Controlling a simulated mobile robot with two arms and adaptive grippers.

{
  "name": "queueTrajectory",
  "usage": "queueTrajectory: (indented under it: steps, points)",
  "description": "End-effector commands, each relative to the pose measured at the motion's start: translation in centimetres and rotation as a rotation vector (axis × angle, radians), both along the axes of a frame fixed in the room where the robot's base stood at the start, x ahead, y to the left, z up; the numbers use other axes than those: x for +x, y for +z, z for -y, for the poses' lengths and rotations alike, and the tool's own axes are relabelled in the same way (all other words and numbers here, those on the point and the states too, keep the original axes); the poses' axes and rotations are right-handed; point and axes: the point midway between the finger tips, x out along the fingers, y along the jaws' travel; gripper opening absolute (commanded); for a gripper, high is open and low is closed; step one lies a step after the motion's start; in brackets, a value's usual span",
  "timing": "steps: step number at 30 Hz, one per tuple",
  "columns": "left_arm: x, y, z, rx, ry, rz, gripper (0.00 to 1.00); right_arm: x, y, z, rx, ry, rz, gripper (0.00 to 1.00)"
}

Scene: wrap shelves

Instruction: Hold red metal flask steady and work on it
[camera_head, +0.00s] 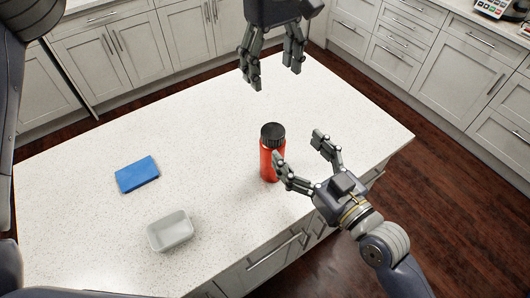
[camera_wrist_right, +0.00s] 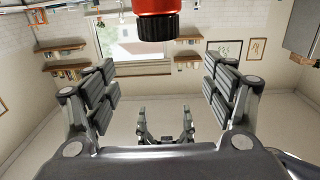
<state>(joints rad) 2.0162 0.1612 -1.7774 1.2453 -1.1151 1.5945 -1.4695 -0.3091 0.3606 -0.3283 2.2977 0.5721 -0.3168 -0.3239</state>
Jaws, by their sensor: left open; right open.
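The red metal flask (camera_head: 267,165) with a black lid stands upright on the white countertop. My right gripper (camera_head: 297,147) is open just right of the flask. Its nearer finger overlaps the flask's right edge in the head view; I cannot tell if they touch. In the right wrist view the red body and black lid (camera_wrist_right: 157,28) show at the top, lid downward, beyond the spread fingers. My left gripper (camera_head: 275,78) is open and empty above the counter's far part, apart from the flask. It also shows in the right wrist view (camera_wrist_right: 165,125).
A blue block (camera_head: 137,174) and a small white open container (camera_head: 170,231) lie on the island countertop (camera_head: 90,200) left of the flask. The counter between them and the flask is clear. Cabinets (camera_head: 180,40) line the back.

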Motion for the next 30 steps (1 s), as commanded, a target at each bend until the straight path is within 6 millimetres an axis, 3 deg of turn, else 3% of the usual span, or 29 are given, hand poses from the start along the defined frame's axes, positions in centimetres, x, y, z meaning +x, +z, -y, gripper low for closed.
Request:
queueTrajectory:
  steps: [19,26,30]
  points:
    - [-0.1,-8.7,0.0,0.001,0.000,-0.001,0.66,0.0,-8.6,0.0,-0.001,0.000,-0.001,0.77]
    - [-0.1,-9.6,0.0,0.001,0.000,-0.001,0.66,0.2,-9.6,-0.1,0.001,-0.001,0.001,0.77]
    - [-0.1,-9.5,0.0,0.001,0.000,-0.001,0.66,1.4,-9.4,-0.9,0.003,-0.002,0.001,0.77]
